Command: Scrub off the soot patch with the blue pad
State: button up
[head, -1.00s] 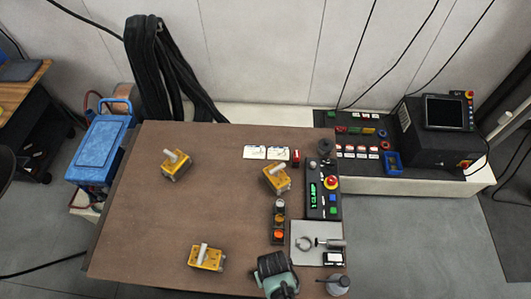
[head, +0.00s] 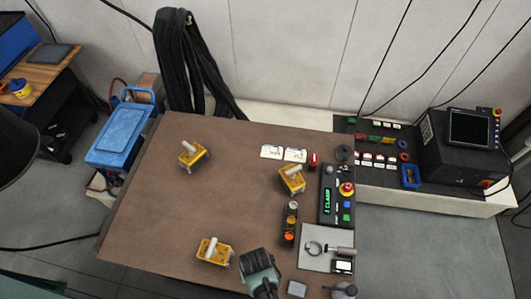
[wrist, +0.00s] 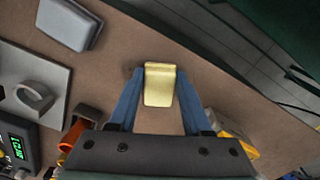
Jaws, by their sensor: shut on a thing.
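My gripper (wrist: 160,73) shows in the wrist view with its two blue fingers closed on a pale yellow block (wrist: 159,88). The block sits between the fingertips, over the brown tabletop; I cannot tell whether it touches the surface. No blue pad is seen apart from the gripper, and no blue face shows on the held block. In the head view the teal-grey end of my arm (head: 259,270) is over the table's front edge, and the fingers and block are hidden. I cannot make out a soot patch in either view.
Yellow fixtures (head: 214,251) stand on the brown table (head: 190,210). A grey block (head: 297,288) lies near the front edge, right of my arm. A grey plate (head: 318,260) with a ring, and a control box (head: 336,200), are farther right. The table's middle is clear.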

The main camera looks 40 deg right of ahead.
jog(key=shift+w+a, duration=0.45)
jog(key=shift+w, duration=0.1)
jog(key=shift+r, duration=0.15)
notch_tip(320, 180, up, 6)
jog(key=p, duration=0.6)
notch_tip(320, 180, up, 3)
jog(key=p, duration=0.3)
jog(key=shift+f, duration=0.2)
